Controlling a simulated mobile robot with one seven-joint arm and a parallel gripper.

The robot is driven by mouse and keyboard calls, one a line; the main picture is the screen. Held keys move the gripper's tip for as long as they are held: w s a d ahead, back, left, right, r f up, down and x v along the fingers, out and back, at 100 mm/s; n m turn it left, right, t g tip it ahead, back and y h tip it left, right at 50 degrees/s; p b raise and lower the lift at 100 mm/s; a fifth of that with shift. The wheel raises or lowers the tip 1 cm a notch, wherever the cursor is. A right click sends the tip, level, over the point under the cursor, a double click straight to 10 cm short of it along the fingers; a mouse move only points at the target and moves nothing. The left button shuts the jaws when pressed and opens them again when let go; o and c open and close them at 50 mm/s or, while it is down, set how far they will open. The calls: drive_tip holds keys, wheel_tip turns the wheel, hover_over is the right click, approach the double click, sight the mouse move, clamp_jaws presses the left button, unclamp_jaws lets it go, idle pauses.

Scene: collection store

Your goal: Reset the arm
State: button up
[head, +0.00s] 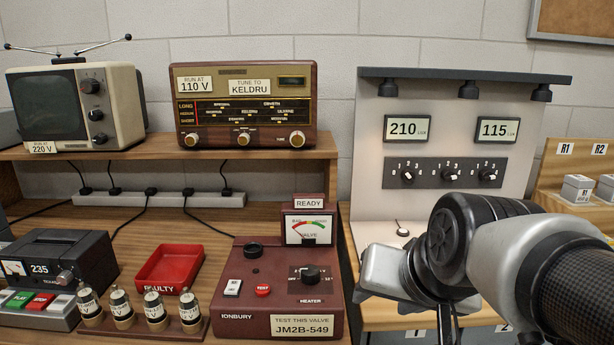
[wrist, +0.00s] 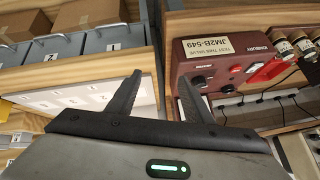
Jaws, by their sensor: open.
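My arm reaches in from the right edge of the head view, in front of the grey panel unit (head: 370,185). My gripper (wrist: 158,92) shows in the wrist view with its two dark fingers apart and nothing between them. In the head view the arm's links hide most of the gripper. In the wrist view the maroon valve tester (wrist: 238,60) lies beyond the right finger, turned over in the picture, and a wooden edge lies beyond the left one. I see no contact between the fingers and anything.
The valve tester (head: 260,318), a red tray (head: 171,266) and several labelled valves (head: 121,305) stand on the bench left of my arm. A radio (head: 244,108) and a television (head: 76,108) stand on the shelf. Cardboard boxes (wrist: 90,12) sit on grey drawers (wrist: 112,38).

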drive_tip(key=s+d+f+n+g+h, duration=0.1)
drive_tip(key=s+d+f+n+g, duration=0.15)
drive_tip(key=s, duration=0.45)
wheel_tip(320, 180, up, 26)
drive_tip(key=p, duration=2.6)
drive_tip(key=shift+r, duration=0.25)
drive_tip(key=shift+s+t, duration=0.1)
drive_tip(key=shift+t, duration=0.15)
